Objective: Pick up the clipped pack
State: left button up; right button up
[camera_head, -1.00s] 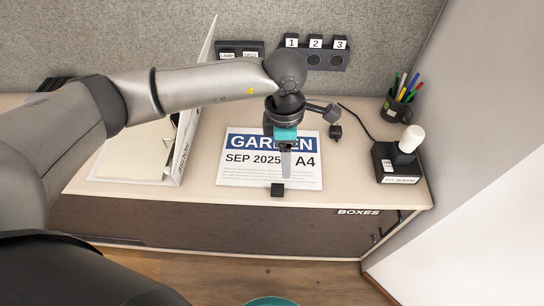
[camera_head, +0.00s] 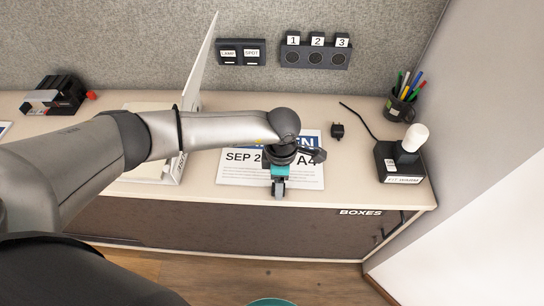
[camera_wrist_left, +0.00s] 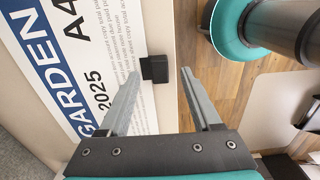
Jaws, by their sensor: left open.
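The clipped pack (camera_head: 240,172) lies flat on the desk near its front edge. It is white with a blue GARDEN band, "SEP 2025" and "A4". My left arm and gripper cover its middle right part in the head view. The pack shows in the left wrist view (camera_wrist_left: 100,50), with a black clip (camera_wrist_left: 156,69) on its front edge. My left gripper (camera_head: 278,192) points down at that edge. Its jaws are open, and in the left wrist view the clip lies between the fingertips (camera_wrist_left: 160,72). I cannot tell whether they touch it. The clip is hidden in the head view.
An open white binder (camera_head: 190,130) stands left of the pack. A black plug (camera_head: 337,131), a pen cup (camera_head: 398,107) and a black box with a white bulb (camera_head: 398,165) are to the right. Labelled switch panels (camera_head: 315,54) are at the back. The desk's front drops to the floor.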

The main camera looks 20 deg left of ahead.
pick_arm(q)
notch_tip(320, 180, down, 2)
jog(key=shift+f, duration=0.1)
grip_shut()
dwell(0.5)
dwell(1.0)
